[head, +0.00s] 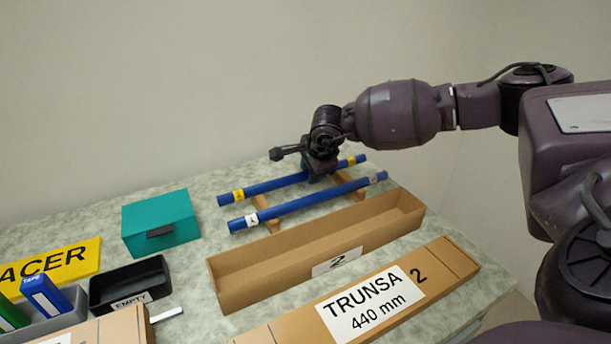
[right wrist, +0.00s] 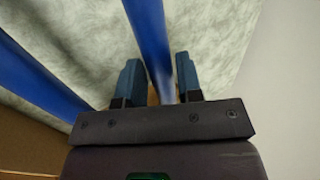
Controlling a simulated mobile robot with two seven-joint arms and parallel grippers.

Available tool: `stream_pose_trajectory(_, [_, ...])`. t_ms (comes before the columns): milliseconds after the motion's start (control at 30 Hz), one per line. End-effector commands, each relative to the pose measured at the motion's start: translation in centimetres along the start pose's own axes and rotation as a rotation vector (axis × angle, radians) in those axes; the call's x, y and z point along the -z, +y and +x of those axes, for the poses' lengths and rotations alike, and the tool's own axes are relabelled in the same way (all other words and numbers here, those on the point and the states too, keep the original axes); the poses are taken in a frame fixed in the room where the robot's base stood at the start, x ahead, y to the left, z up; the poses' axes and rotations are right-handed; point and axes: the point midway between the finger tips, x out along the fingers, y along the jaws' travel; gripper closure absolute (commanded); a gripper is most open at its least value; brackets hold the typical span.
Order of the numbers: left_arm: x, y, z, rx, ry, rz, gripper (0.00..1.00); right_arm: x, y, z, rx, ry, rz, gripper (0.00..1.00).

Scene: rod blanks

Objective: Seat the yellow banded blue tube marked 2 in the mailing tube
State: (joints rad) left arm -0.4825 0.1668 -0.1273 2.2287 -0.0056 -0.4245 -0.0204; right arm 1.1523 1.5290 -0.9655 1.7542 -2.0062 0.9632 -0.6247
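Two blue tubes lie side by side on wooden supports in the head view. The rear tube (head: 262,186) has yellow bands near both ends. The marks are too small to read surely. My right gripper (head: 318,172) is down at the rear tube. In the right wrist view, its open fingers (right wrist: 158,82) straddle a blue tube (right wrist: 150,40), with narrow gaps beside it. The open cardboard mailing tube (head: 230,290), labelled 2, looks empty. My left gripper is out of view.
A cardboard lid (head: 440,262) marked TRUNSA 440 mm and 2 lies in front of the mailing tube. A teal box (head: 160,224), a black tray (head: 130,282) marked EMPTY and a yellow sign (head: 85,255) are at left. The wall stands close behind.

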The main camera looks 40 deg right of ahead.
Motion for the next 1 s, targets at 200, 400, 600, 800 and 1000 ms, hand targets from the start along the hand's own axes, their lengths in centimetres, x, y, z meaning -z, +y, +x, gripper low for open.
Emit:
stream_pose_trajectory(200, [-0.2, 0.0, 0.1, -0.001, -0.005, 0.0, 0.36, 0.0, 0.0, 0.0, -0.001, 0.0, 0.0, 1.0])
stream_pose_trajectory(400, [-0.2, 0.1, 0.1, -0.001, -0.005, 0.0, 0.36, 0.0, 0.0, 0.0, -0.001, 0.0, 0.0, 1.0])
stream_pose_trajectory(600, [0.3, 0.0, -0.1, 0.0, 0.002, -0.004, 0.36, 0.0, -0.7, -1.5, 0.004, -0.001, 0.001, 1.0])
stream_pose_trajectory(800, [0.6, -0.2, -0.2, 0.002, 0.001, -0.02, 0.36, 0.0, -2.6, -5.5, 0.011, -0.002, 0.001, 1.0])
stream_pose_trajectory(1000, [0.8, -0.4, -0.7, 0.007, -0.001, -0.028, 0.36, 0.0, -4.8, -10.3, 0.011, -0.002, 0.002, 1.0])
